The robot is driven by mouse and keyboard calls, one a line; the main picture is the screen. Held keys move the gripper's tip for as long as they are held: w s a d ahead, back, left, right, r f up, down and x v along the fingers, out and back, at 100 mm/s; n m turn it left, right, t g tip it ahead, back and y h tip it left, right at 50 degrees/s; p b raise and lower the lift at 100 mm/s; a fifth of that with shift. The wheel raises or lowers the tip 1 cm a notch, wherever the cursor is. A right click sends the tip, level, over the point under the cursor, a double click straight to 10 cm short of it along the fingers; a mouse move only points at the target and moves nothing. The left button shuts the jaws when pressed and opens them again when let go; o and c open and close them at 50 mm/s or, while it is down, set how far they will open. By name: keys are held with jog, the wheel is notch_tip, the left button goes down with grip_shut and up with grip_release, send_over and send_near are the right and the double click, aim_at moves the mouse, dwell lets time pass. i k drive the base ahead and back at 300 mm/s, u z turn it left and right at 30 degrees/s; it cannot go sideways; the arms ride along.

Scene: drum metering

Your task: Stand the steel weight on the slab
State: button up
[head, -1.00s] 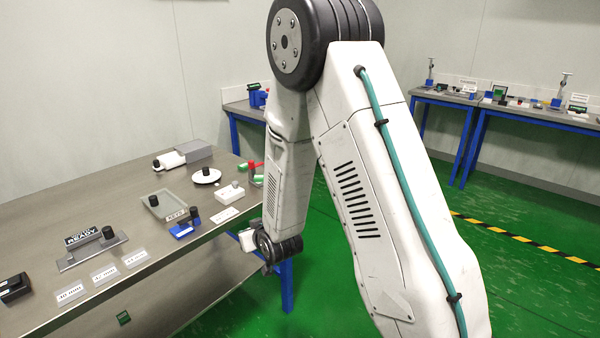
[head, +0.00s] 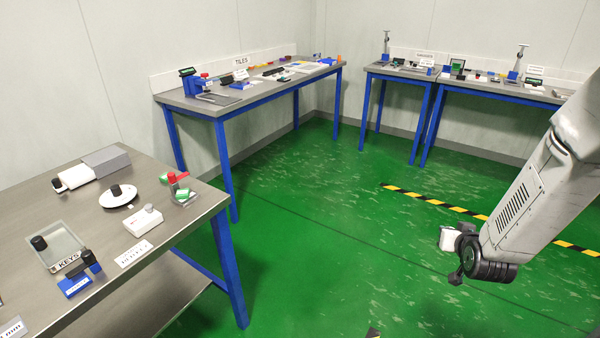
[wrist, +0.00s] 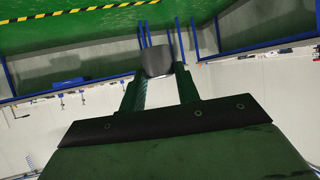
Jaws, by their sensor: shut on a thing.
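In the wrist view my gripper (wrist: 160,88) is shut on a dark grey, smooth block with rounded edges (wrist: 157,62), which looks like the steel weight. In the head view my gripper (head: 459,268) hangs at the right over open green floor, far from any table. The dark block (head: 455,279) shows small at its tip.
The near left table (head: 150,265) carries a white dish (head: 118,196), a grey tray marked KEYS (head: 60,238), a blue stand (head: 75,285) and a white box (head: 143,221). A TILES table (head: 225,106) and further benches stand behind. The floor between is clear.

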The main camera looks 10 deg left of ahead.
aim_at(181, 191)
jog(key=z, duration=1.55)
jog(key=k, duration=2.25)
jog(key=u, duration=1.4)
jog(key=i, duration=1.9)
jog(key=u, duration=0.15)
